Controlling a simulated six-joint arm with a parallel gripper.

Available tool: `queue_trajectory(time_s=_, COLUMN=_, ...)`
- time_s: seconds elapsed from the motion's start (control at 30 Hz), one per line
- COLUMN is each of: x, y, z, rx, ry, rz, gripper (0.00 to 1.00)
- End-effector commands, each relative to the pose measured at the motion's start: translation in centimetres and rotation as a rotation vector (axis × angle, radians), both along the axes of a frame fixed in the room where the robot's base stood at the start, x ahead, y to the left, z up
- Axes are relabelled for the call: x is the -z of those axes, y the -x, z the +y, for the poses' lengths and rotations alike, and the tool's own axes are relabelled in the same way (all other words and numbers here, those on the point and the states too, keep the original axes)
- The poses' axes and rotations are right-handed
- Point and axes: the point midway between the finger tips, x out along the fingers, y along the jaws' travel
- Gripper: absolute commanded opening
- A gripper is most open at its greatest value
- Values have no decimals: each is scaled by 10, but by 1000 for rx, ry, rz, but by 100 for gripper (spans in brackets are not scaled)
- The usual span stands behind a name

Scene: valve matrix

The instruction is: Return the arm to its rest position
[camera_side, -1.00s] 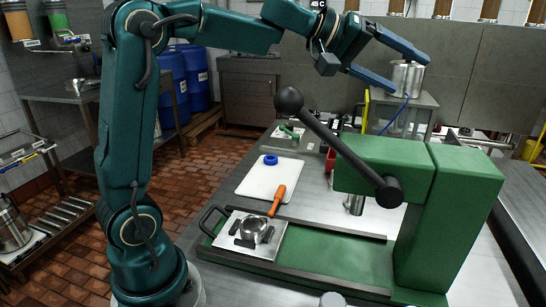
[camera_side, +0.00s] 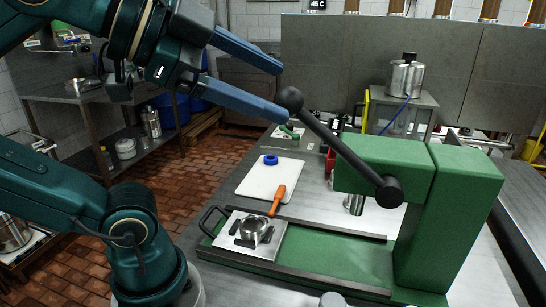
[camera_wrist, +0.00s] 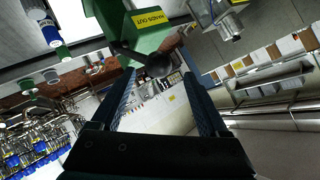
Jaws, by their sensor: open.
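My gripper (camera_side: 283,93) is open and empty, raised in the upper left-middle of the side view. Its two blue fingers point right, and in the picture the lower fingertip lies close to the black ball knob (camera_side: 291,99) of the press lever; I cannot tell the gap in depth.
The green press (camera_side: 465,210) stands on the metal table. A sliding plate (camera_side: 262,250) with a small metal cup (camera_side: 253,229), a white board (camera_side: 262,183), an orange-handled tool (camera_side: 278,200) and a blue ring (camera_side: 270,159) lie left of it. A steel pot (camera_side: 405,78) stands behind.

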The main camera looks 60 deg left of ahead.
Motion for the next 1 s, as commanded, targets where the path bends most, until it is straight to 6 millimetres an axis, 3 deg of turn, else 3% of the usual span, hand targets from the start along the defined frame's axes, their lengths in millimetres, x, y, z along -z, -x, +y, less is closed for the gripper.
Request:
queue_trajectory(time_s=0.1, x=11, y=9, z=10, rx=-26, ry=-43, rz=-1, gripper=78)
queue_trajectory(time_s=0.23, x=40, y=7, z=16, rx=-85, ry=0, rz=81, gripper=78)
queue_trajectory(time_s=0.47, x=104, y=3, z=13, rx=-246, ry=208, rz=304, gripper=78)
queue_trajectory(time_s=0.7, x=164, y=13, z=9, rx=-463, ry=419, rz=523, gripper=78)
queue_trajectory(time_s=0.8, x=176, y=17, z=8, rx=-519, ry=465, rz=568, gripper=78)
queue_trajectory(time_s=1.0, x=178, y=18, z=7, rx=-532, ry=477, rz=575, gripper=78)
